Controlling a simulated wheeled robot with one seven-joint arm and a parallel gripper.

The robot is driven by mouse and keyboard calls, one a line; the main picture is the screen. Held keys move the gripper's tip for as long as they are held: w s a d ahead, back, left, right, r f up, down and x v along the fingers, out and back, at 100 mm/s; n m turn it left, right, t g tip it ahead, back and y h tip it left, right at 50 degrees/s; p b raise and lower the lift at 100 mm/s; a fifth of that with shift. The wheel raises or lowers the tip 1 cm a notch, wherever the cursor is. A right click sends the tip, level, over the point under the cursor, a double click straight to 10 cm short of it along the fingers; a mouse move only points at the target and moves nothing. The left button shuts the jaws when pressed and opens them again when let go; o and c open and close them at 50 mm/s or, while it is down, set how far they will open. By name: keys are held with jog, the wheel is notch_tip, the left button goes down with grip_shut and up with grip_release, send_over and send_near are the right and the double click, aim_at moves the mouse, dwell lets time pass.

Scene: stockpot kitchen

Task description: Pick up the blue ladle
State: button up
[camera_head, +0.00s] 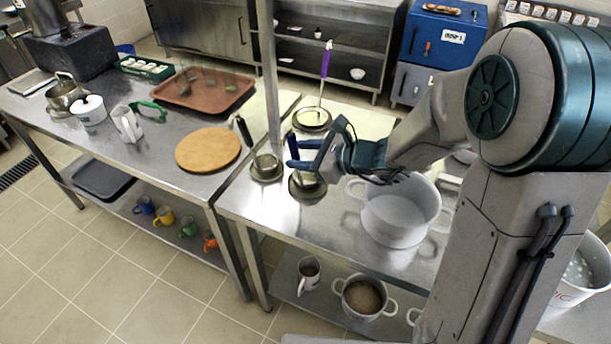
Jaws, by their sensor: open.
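The blue ladle (284,140) has a dark blue handle that rises at a tilt, up and to the left. Its metal bowl end appears to be at the round metal dish (308,187) near the front of the right-hand steel table. My gripper (295,154) is open, its fingers pointing left. The fingertips overlap the lower part of the blue handle in the picture. I cannot tell whether the handle is between the fingers or behind them. My gripper partly hides the ladle.
A black-handled ladle (243,131) stands close on the left, and a purple-handled one (326,62) behind. A large white pot (399,212) stands to the right, below my arm. A metal post (268,70) rises behind. A round wooden board (208,150) lies on the left table.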

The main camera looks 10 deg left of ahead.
jog(key=shift+x, duration=1.15)
grip_shut()
